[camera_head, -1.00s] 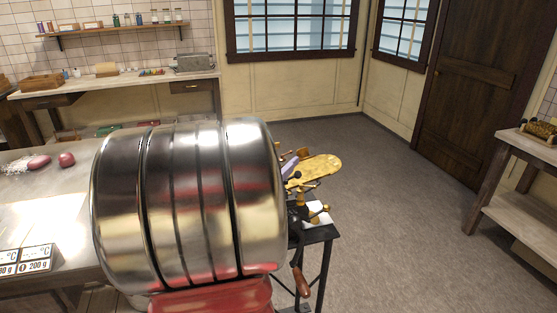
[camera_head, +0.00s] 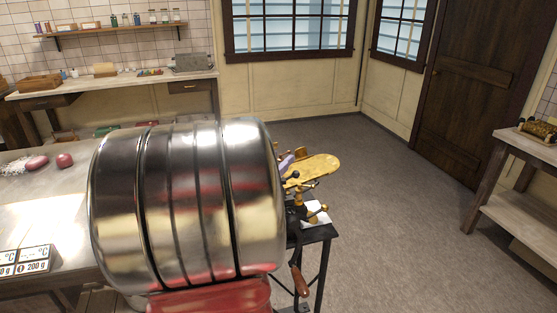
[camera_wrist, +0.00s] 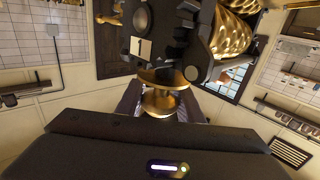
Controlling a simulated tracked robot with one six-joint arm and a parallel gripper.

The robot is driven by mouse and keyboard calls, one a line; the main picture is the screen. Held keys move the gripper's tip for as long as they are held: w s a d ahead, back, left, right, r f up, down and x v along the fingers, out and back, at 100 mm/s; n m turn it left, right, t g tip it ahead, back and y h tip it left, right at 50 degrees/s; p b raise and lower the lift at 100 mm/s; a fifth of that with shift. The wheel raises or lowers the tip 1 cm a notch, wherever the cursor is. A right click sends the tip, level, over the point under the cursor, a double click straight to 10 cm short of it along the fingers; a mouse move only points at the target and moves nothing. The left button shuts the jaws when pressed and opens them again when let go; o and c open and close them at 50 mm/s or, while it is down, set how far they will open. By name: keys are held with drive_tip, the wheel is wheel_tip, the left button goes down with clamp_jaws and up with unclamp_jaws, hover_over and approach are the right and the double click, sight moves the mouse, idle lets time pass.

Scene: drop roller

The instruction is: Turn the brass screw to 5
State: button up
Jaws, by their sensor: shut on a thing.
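The brass screw (camera_wrist: 162,78) is in the middle of the wrist view, with round flanged brass parts one behind the other. My gripper (camera_wrist: 160,104) is shut on its near part, with a dark finger on each side. Just beyond is the black roller frame with a pale plate (camera_wrist: 141,47) that reads 1. Ridged brass rollers (camera_wrist: 232,35) sit at the upper right of that view. In the head view the roller machine, with its brass tray (camera_head: 314,168), stands on a black stand (camera_head: 318,236). My gripper cannot be made out there.
A wooden crank handle (camera_head: 300,281) hangs at the stand's side. A metal worktable (camera_head: 55,210) is at left, with red lumps on it. A wooden side table (camera_head: 520,170) is at right. The grey floor behind the stand is clear.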

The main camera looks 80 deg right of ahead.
drive_tip(key=shift+w+d+r+n+t, duration=0.1)
drive_tip(key=shift+w+n+t, duration=0.1)
drive_tip(key=shift+n+t, duration=0.45)
drive_tip(key=shift+w+n+t, duration=0.2)
drive_tip(key=shift+n+t, duration=0.05)
drive_tip(key=shift+t, duration=0.5)
drive_tip(key=shift+h, duration=0.3)
drive_tip(key=o, duration=1.1)
drive_tip(key=shift+c, duration=0.2)
drive_tip(key=shift+w+a, duration=0.25)
drive_tip(key=shift+a, duration=1.65)
drive_tip(key=shift+w+a, duration=0.2)
drive_tip(key=shift+a, duration=1.65)
